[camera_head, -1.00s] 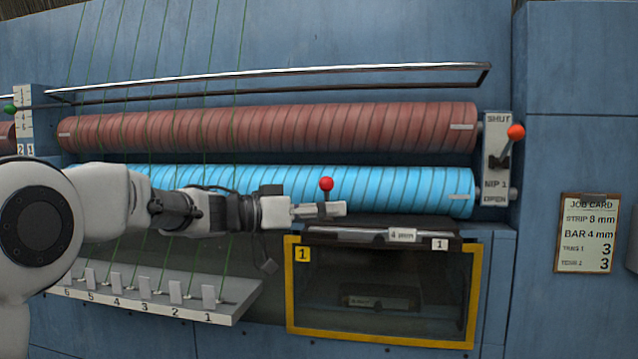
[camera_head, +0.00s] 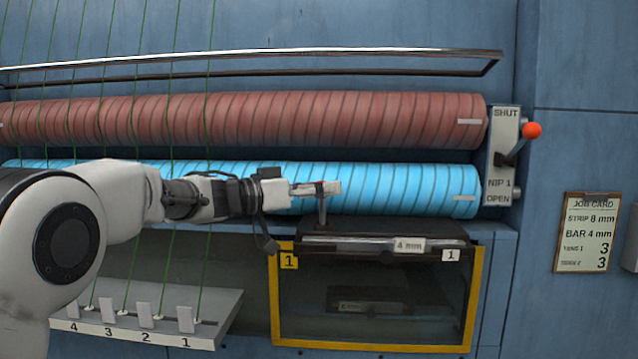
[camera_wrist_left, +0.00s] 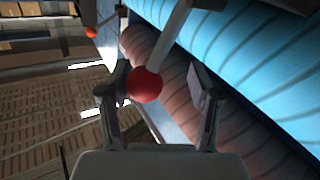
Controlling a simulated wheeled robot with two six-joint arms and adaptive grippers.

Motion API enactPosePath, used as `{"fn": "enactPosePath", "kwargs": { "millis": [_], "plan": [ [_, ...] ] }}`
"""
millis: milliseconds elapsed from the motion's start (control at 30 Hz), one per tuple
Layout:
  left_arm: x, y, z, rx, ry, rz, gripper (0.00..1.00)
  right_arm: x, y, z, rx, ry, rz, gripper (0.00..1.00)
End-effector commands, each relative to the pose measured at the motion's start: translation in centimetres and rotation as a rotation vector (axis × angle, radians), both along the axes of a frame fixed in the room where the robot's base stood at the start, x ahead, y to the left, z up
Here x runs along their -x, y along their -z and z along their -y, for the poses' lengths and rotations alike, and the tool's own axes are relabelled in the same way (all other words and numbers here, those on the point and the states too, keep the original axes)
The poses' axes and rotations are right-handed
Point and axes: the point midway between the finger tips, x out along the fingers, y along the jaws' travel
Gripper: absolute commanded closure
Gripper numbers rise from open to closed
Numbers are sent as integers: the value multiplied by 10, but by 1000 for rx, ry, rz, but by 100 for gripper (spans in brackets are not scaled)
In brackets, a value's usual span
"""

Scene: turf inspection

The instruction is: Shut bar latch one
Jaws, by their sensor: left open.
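The latch lever of bar latch one has a thin grey stem (camera_head: 321,211) standing up from the dark bar holder (camera_head: 375,226), labelled 4 mm and 1. Its red knob (camera_wrist_left: 144,84) is hidden behind my gripper in the head view but plain in the wrist view. My left gripper (camera_head: 336,188) reaches in from the left at the stem's top. In the left wrist view my open gripper (camera_wrist_left: 160,88) has a finger on either side of the knob, which lies nearer the left finger. I cannot tell whether they touch. My right gripper is out of view.
Blue (camera_head: 420,188) and red (camera_head: 330,120) rollers run behind the gripper. A yellow-framed window (camera_head: 475,300) lies below the holder. The nip lever with its orange knob (camera_head: 531,130) stands at right. A numbered guide shelf (camera_head: 225,305) is below the arm.

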Motion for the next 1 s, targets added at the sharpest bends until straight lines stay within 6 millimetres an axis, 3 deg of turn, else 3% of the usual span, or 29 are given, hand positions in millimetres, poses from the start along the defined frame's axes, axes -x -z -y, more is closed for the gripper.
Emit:
{"fn": "enactPosePath", "kwargs": {
  "millis": [67, 200, 233, 667, 1000],
  "plan": [
    [-1, 1, -1, -1, -3, -2, 43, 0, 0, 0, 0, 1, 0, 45],
    [0, 1, -1, -1, -3, -2, 93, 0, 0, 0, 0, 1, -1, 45],
    [0, 1, -1, -1, -3, -2, 100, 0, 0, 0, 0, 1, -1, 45],
    [2, 3, -2, 1, -5, 30, 100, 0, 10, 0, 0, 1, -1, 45],
    [17, 15, -2, 2, -7, 216, 100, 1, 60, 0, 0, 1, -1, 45]
  ]
}}
